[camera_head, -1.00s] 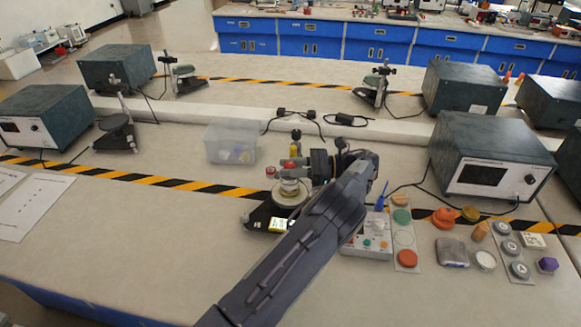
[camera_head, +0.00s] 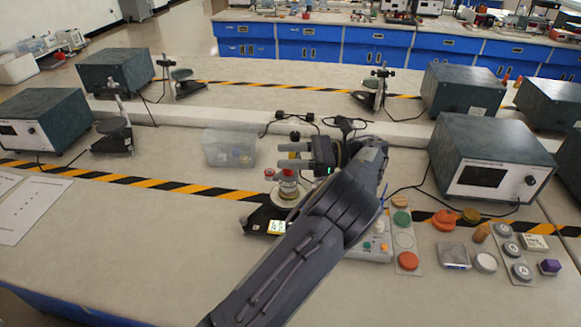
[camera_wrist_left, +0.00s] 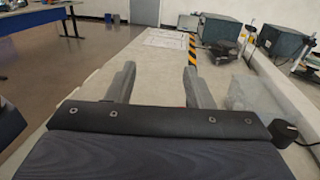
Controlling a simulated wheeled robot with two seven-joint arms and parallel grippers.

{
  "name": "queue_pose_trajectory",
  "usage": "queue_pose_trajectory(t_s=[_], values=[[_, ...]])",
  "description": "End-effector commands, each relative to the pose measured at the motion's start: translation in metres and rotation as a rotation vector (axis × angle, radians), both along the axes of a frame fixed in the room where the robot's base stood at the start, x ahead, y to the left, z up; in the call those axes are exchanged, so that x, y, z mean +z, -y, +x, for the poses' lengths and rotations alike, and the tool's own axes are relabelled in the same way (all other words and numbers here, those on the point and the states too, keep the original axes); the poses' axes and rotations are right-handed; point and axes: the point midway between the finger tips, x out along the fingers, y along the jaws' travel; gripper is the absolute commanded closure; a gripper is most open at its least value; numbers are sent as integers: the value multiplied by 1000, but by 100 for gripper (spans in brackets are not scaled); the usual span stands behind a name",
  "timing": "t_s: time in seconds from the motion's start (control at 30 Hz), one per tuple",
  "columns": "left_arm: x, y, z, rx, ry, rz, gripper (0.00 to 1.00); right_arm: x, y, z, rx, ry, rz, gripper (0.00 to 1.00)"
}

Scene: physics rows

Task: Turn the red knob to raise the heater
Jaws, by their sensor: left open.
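A lab stand with a dark triangular base (camera_head: 262,224) and a round plate (camera_head: 286,199) stands mid-table in the head view. A small red knob-like part (camera_head: 269,173) shows at its left. Another red part (camera_head: 288,174) tops the white and silver piece on the plate; I cannot tell which is the red knob. My left gripper (camera_head: 281,155) is open and empty, its fingers pointing left above the red parts, apart from them. In the left wrist view, the open fingers (camera_wrist_left: 159,68) have nothing between them, and neither red part shows. My right gripper is out of view.
A clear plastic bin (camera_head: 229,148) stands left of the stand. A control box with buttons (camera_head: 368,246) sits partly behind my arm. Coloured discs and small parts lie at the right, before a dark meter box (camera_head: 490,160).

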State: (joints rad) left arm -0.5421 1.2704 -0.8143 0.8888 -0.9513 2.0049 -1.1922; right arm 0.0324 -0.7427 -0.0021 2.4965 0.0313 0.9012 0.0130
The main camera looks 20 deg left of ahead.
Motion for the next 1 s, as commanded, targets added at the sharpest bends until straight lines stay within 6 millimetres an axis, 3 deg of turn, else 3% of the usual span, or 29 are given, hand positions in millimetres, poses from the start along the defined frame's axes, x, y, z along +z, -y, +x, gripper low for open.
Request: queue_pose_trajectory(t_s=[0.1, 0.3, 0.5, 1.0], values=[[23, 10, -19, -2, 2, -1, 53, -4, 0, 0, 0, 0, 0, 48], [41, 28, -59, -2, 1, 0, 53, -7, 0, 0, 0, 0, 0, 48], [54, 41, -86, -1, 0, 1, 53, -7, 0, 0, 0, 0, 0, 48], [58, 45, -95, -2, 1, 4, 53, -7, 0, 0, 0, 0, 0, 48]])
